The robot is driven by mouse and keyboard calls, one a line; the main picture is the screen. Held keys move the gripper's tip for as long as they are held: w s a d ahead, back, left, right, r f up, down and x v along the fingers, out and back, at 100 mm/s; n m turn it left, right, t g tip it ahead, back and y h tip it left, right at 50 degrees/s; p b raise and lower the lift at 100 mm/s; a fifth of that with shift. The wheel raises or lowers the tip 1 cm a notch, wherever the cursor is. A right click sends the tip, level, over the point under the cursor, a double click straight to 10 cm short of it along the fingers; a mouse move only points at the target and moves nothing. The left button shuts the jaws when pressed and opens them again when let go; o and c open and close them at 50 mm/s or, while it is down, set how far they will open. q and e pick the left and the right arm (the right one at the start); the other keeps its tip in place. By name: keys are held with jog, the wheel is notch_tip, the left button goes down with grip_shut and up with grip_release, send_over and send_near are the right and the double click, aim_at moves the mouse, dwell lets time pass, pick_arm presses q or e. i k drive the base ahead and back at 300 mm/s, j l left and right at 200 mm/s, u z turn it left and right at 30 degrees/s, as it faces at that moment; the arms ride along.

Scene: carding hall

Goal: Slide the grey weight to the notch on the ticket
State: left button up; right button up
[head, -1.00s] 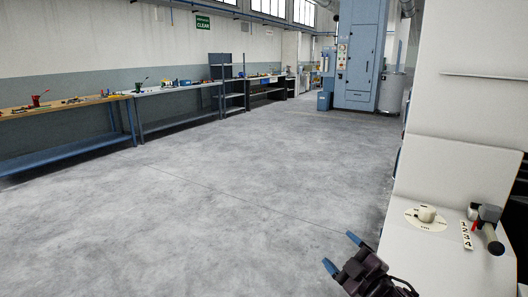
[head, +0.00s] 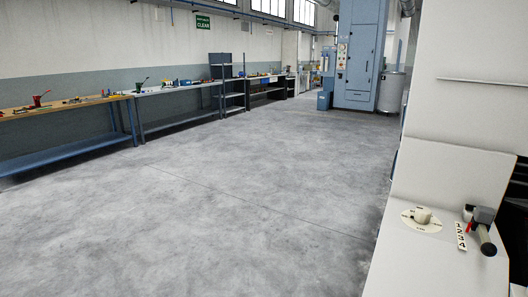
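A grey block (head: 484,214), which may be the grey weight, sits at the far right on a white machine shelf. A dark rounded bar (head: 487,240) with a light end runs forward from it. Beside it is a small red pointer (head: 468,214) and a pale numbered strip (head: 461,236). I cannot make out a notch or a separate ticket at this size. Neither of my grippers is in view.
A round cream dial (head: 422,218) with a knob is left of the strip on the white shelf (head: 410,268). A white panel rises behind. Open grey floor (head: 210,210) fills the middle. Workbenches (head: 70,112) line the left wall; a blue cabinet (head: 357,60) stands at the back.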

aim_at(485, 216)
jog(key=z, duration=1.35)
